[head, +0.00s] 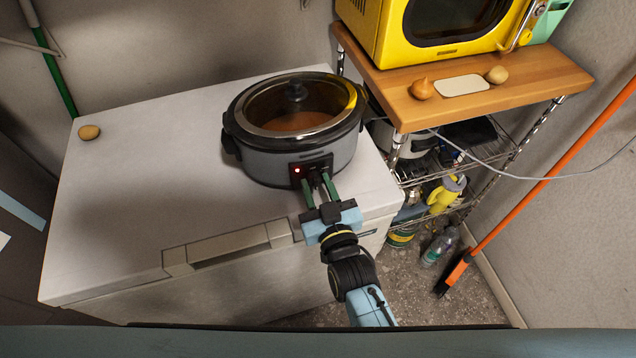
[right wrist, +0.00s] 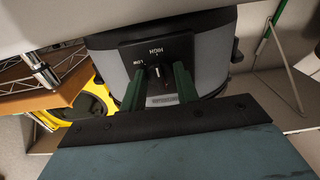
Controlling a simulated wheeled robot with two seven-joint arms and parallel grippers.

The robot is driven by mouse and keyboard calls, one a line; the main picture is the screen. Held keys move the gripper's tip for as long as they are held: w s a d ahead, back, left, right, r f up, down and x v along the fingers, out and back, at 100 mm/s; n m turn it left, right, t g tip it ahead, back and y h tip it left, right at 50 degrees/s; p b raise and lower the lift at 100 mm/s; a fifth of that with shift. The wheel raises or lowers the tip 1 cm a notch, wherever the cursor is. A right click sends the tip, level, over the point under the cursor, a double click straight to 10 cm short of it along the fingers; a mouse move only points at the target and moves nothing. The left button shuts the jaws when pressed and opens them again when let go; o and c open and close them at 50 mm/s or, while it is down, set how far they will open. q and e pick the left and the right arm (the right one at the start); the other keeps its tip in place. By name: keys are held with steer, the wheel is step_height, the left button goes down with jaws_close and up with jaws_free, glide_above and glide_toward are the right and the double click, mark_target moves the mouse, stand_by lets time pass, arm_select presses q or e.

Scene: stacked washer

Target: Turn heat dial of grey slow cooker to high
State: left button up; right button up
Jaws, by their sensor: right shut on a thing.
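The grey slow cooker (head: 262,158) stands upright on a white chest freezer, its glass lid on and a brownish food showing through. Its black control panel (head: 310,165) faces me and has a lit red light. The panel also shows in the right wrist view (right wrist: 130,56), with HIGH and LOW markings. My right gripper (head: 322,178) is at this panel, its green fingers on either side of the heat dial (right wrist: 156,74) and shut on it. The fingers partly hide the dial, and I cannot tell its exact setting. My left gripper is not in view.
A wooden-topped wire rack (head: 510,88) with a yellow microwave (head: 385,30) stands to the right. An orange-handled broom (head: 550,180) leans at the right wall.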

steer(key=shift+m, duration=0.4)
steer(key=o, duration=1)
steer(key=shift+s, duration=0.1)
steer(key=v, duration=1.3)
steer(key=shift+s, duration=0.1)
